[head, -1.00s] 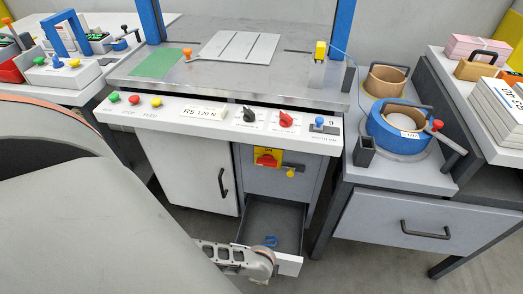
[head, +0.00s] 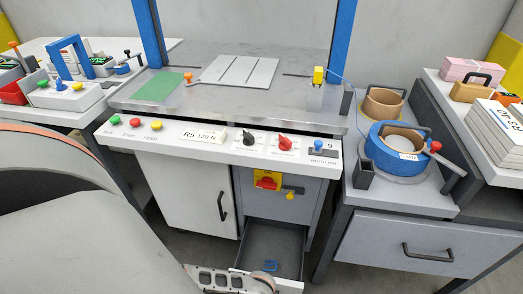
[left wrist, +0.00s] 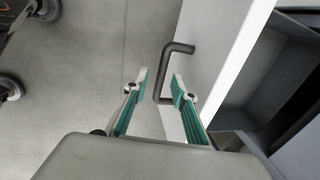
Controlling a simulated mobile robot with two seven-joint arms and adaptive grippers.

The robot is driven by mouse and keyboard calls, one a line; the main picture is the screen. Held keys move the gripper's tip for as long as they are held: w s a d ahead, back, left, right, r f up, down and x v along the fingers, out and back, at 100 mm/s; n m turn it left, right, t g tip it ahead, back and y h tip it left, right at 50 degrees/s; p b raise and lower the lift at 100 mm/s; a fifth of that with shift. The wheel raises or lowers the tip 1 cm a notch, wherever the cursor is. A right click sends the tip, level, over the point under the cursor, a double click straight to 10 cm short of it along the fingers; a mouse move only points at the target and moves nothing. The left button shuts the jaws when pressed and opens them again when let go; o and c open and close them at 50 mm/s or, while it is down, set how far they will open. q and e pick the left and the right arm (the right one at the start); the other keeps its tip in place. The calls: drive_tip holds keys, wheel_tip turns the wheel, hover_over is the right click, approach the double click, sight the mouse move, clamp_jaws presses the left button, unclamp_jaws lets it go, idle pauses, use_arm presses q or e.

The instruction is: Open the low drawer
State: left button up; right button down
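The low drawer (head: 289,287) under the middle cabinet is pulled out, and its grey inside shows in the head view. A small blue item (head: 270,265) lies in it. In the left wrist view, the white drawer front (left wrist: 222,50) carries a dark bar handle (left wrist: 163,75). My left gripper (left wrist: 158,80) has its green-padded fingers apart, one on each side of the handle bar, with gaps visible. In the head view, only part of my left gripper (head: 235,280) shows at the bottom edge, by the drawer front. My right gripper is not in view.
A cabinet door (head: 190,190) with a dark handle is left of the drawer. A yellow panel with a red switch (head: 267,183) is above it. Another closed drawer (head: 415,245) is at the right. Clear floor (left wrist: 110,45) shows in the left wrist view.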

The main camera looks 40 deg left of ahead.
use_arm(q)
wheel_tip(320, 180, up, 11)
drive_tip(key=s+d, duration=0.1)
drive_tip(key=s, duration=0.1)
idle(0.3)
drive_tip(key=shift+r, duration=0.1)
idle(0.3)
